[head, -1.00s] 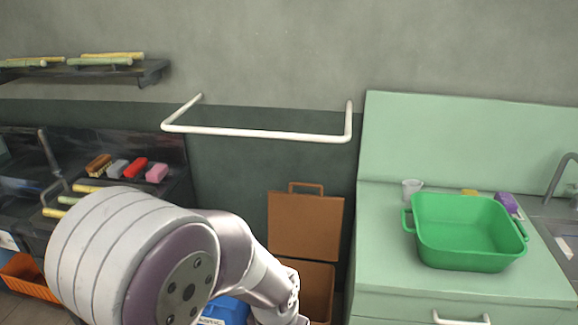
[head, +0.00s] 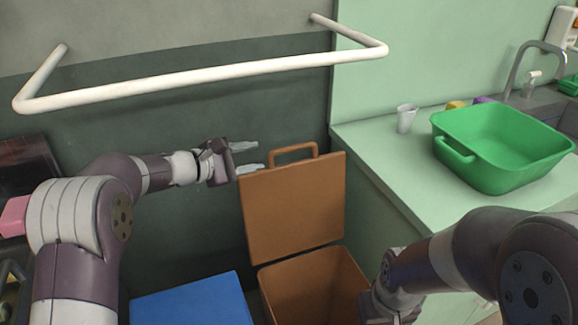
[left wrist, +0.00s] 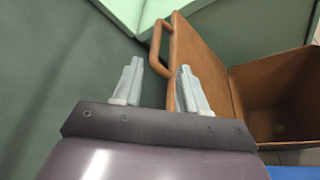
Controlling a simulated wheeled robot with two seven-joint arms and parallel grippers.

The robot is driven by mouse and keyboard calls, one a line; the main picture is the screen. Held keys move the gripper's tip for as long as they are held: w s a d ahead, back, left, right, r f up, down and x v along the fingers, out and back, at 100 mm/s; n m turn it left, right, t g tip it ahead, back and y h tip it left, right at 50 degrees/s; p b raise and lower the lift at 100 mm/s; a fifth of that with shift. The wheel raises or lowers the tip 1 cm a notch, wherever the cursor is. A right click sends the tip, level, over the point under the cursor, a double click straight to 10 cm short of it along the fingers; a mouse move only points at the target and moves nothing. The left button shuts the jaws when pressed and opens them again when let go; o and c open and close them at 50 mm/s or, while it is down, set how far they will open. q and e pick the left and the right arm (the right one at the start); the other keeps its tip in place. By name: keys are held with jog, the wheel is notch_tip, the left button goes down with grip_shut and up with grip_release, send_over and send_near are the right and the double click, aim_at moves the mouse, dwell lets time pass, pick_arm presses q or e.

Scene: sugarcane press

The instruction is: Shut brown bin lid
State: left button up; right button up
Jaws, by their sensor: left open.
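The brown bin (head: 318,290) stands on the floor against the dark green wall. Its brown lid (head: 295,212) is raised upright, with a loop handle (head: 294,153) on its top edge. My left gripper (head: 250,157) is open and empty at the lid's upper left corner, beside the handle. In the left wrist view, the open fingers (left wrist: 160,85) point toward the lid (left wrist: 200,62), the right finger overlapping its edge; I cannot tell if they touch. The handle (left wrist: 160,47) lies just beyond them. My right arm comes in from the right, and its gripper is not clearly visible near the bin's right side.
A blue bin lid (head: 190,300) is left of the brown bin. A white wall rail (head: 200,80) juts out above my left arm. The green counter (head: 385,160) at right holds a green basin (head: 500,150) and a cup (head: 406,118).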

aim_at(286, 150)
pick_arm(q)
jog(key=p+x, duration=0.3)
jog(key=x, duration=0.3)
jog(key=p+x, duration=0.3)
jog(key=x, duration=0.3)
jog(key=shift+w+a, duration=0.2)
jog(key=shift+w, duration=0.1)
jog(key=shift+r, duration=0.1)
grip_shut()
